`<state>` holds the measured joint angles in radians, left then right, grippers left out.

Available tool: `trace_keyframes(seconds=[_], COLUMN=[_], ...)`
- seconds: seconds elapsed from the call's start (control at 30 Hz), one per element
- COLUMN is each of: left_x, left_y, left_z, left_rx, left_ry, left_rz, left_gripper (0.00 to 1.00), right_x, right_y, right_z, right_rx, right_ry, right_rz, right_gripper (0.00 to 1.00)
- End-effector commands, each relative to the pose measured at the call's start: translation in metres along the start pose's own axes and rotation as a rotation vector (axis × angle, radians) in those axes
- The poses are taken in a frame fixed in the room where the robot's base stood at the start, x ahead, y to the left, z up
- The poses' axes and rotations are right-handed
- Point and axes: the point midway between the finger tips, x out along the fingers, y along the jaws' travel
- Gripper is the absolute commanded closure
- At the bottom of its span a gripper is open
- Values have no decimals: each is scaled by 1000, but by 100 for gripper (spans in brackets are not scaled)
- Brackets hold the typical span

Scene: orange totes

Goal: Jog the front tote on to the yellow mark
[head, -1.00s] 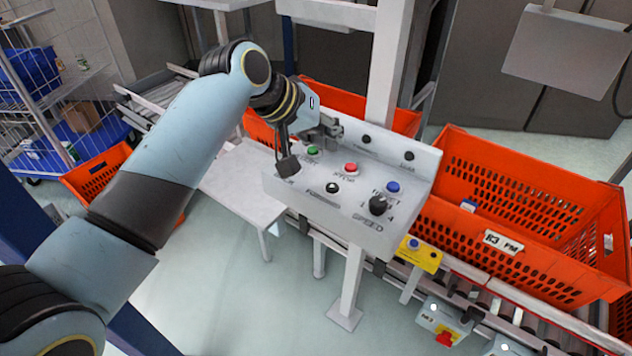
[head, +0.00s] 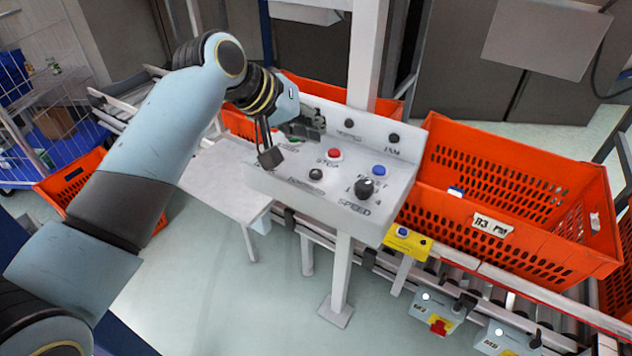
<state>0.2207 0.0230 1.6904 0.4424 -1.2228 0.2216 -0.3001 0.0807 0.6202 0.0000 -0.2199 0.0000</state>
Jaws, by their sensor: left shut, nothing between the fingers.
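The orange tote (head: 540,245) labelled "R3 PM" stands on the roller conveyor at the right. The grey control panel (head: 350,208) in the middle carries a red stop button (head: 334,155), a blue button (head: 379,171), a black knob (head: 315,174) and a speed dial (head: 365,187). My left gripper (head: 314,124) is shut and empty over the panel's upper left part, covering the green button there. I cannot tell whether it touches the panel. I can make out no yellow mark on the conveyor. My right gripper is out of view.
A second orange tote (head: 238,122) stands behind the panel, partly hidden by my arm. A yellow button box (head: 407,242) hangs at the conveyor edge. A white side table (head: 225,185) stands left of the panel, with another orange tote (head: 72,178) beyond. Floor in front is open.

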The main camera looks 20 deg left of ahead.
Motion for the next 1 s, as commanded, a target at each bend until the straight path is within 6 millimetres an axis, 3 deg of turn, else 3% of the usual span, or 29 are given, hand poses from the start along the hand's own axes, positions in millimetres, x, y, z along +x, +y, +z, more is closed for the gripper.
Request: trace_keyframes(seconds=[0.03,0.23,0.5,1.0], left_x=[9,26,38,38], left_y=[-7,-19,-28,-28], left_z=[7,19,28,28], left_rx=[0,0,0,0], left_ry=[0,0,-1,0], left_rz=[0,-1,0,0], left_gripper=[100,100,100,100], right_x=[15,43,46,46], right_y=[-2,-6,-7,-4], right_z=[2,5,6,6], right_rx=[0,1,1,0], right_ry=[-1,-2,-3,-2], right_rz=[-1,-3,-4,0], right_gripper=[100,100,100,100])
